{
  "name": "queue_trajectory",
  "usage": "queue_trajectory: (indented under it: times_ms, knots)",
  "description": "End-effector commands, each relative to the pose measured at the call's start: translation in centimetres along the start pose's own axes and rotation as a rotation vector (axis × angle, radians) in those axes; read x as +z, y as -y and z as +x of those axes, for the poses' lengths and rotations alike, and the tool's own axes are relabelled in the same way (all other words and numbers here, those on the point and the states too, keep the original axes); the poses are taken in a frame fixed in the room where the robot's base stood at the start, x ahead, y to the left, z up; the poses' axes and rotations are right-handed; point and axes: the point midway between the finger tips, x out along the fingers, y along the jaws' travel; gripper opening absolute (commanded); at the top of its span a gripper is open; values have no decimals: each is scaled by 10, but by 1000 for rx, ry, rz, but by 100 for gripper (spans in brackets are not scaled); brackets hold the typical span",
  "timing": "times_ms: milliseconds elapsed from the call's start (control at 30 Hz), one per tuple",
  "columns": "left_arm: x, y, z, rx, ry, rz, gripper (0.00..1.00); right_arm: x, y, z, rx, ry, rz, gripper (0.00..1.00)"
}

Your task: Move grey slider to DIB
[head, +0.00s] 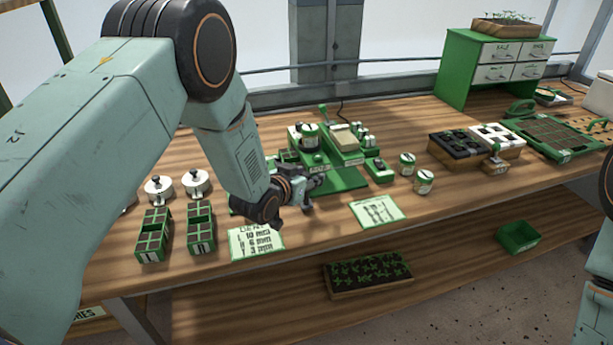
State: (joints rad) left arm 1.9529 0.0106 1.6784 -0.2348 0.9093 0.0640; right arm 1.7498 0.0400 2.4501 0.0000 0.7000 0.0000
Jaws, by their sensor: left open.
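The green seeder machine (347,178) stands on the middle of the wooden bench. My left gripper (318,181) is at its front left side, low over the green base, with its jaws open. I cannot make out the grey slider or a DIB mark; they may be behind my gripper and wrist, or too small to tell. I cannot tell whether the gripper touches the machine. My right arm shows only in part at the right edge, and its gripper is out of view.
Two green cell trays (153,236) (200,230) and white-lidded pots (196,183) stand left. Printed cards (257,243) (378,211) lie at the front. Small pots (424,183) stand right of the machine. Further right are seed trays (498,137) and a green drawer cabinet (462,72).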

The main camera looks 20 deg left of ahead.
Motion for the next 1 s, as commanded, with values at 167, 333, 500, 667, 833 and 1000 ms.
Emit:
queue_trajectory:
  times_ms: [167,333,500,667,833,1000]
  knots:
    - [0,0,0,-1,0,-1,40,0,0,0,0,0,0,40]
    - [0,0,0,-1,0,0,25,0,0,0,0,0,0,40]
    - [0,0,0,0,0,0,11,0,0,0,0,0,0,40]
    - [0,0,0,1,0,1,0,0,0,0,0,0,0,40]
    - [0,0,0,0,0,0,0,0,0,0,0,0,0,40]
    - [0,0,0,0,0,0,0,0,0,0,0,0,0,40]
